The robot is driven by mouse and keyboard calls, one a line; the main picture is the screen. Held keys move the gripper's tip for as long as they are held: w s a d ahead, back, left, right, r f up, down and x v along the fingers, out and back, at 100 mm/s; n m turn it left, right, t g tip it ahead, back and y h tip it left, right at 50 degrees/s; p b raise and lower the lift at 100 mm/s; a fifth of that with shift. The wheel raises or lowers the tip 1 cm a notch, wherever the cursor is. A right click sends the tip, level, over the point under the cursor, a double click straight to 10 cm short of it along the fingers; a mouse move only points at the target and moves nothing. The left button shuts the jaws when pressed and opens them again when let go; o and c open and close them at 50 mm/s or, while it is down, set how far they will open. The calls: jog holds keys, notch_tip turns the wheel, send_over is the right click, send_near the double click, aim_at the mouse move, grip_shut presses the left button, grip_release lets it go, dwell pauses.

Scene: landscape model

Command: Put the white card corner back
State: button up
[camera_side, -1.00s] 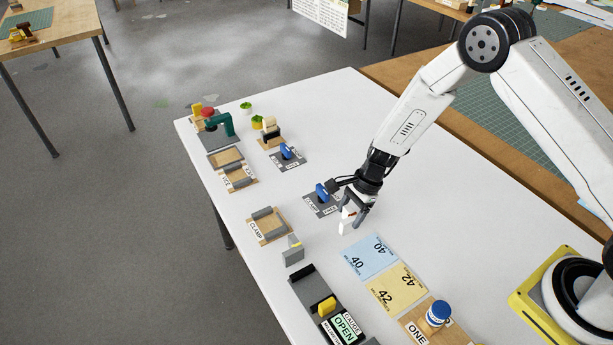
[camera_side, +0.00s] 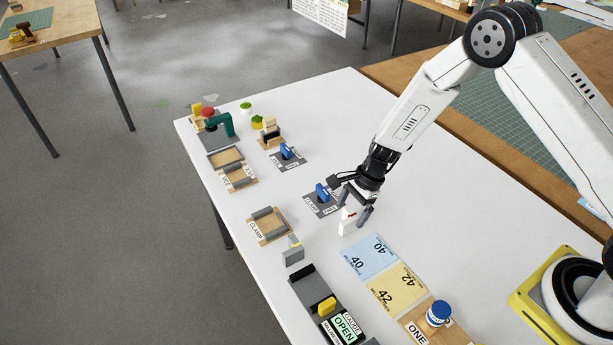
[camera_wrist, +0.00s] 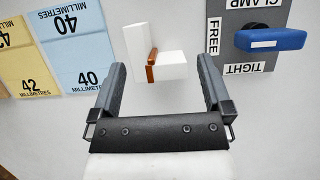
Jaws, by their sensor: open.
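The white card corner (camera_wrist: 165,62) stands on the white table, with a brown strip along its inner edge. In the wrist view it lies ahead of my gripper (camera_wrist: 157,85), between the lines of the two open fingers and apart from both. In the side view the card corner (camera_side: 347,221) shows at the fingertips of my gripper (camera_side: 355,215), partly hidden by them. The gripper is open, pointing down, with nothing held. I cannot tell from the side view how high the fingertips are above the table.
A blue clamp lever (camera_wrist: 271,40) on a grey FREE/TIGHT plate stands close by. Blue 40 (camera_side: 369,256) and yellow 42 (camera_side: 397,288) cards lie nearby. A wooden CLAMP tray (camera_side: 268,226), a grey block (camera_side: 292,253) and an OPEN gauge (camera_side: 344,328) stand along the table's edge.

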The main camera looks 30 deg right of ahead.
jog(key=v, duration=1.1)
dwell(0.5)
jog(key=s+d+r+n+t+h, duration=0.1)
jog(key=s+r+n, duration=0.3)
jog(key=s+n, duration=0.4)
jog(key=s+d+r+n+t+h, duration=0.1)
jog(key=s+d+r+n+h, duration=0.1)
jog(key=s+r+n, duration=0.3)
jog(key=shift+s+d+r+n+t+h, duration=0.35)
jog(key=shift+s+n+h, duration=0.35)
jog(key=shift+s+n, duration=1.35)
jog(key=shift+w+n, duration=0.45)
jog(key=shift+w, duration=0.1)
